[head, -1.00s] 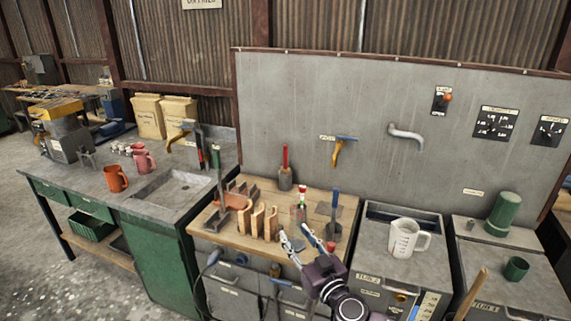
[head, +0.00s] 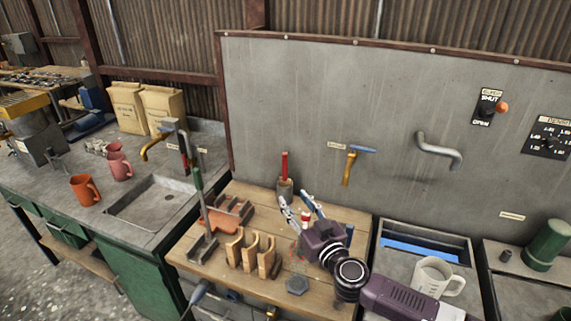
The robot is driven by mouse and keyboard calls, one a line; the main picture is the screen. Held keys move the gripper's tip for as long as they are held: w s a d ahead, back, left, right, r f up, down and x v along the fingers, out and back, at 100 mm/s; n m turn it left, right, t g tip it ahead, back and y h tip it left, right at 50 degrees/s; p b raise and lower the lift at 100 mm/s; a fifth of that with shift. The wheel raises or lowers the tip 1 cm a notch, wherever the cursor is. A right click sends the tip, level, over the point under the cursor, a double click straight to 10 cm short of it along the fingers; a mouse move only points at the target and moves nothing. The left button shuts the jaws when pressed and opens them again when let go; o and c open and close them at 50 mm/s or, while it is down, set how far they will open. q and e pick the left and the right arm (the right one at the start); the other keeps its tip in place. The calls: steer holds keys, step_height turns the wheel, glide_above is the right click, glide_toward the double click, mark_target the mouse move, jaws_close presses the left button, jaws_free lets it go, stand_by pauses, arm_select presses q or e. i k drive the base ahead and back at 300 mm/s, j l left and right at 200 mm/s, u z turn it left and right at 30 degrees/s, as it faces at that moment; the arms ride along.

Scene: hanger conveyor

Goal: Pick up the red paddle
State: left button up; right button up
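A tool with an upright red handle (head: 285,166), likely the red paddle, stands at the back of the wooden bench top (head: 335,297). Its lower part is a grey-brown block (head: 285,188). My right gripper (head: 294,198) reaches in from the lower right over the bench. Its two fingers are spread, with their tips just in front of and to the right of the grey-brown block. I see nothing held between them; whether a tip touches the block I cannot tell. A small red-and-white item (head: 305,215) shows between the fingers, partly hidden. My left gripper is out of view.
Wooden arches (head: 250,253) and a dark stand with a green-handled rod (head: 199,205) stand left on the bench. A grey hexagonal piece (head: 297,286) lies in front. A white jug (head: 438,275) stands right. A grey panel (head: 300,100) rises behind.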

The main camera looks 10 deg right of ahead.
mark_target(284, 181)
steer(key=i+l, duration=0.2)
steer(key=i, duration=0.3)
steer(key=i+l, duration=0.15)
steer(key=i, duration=0.3)
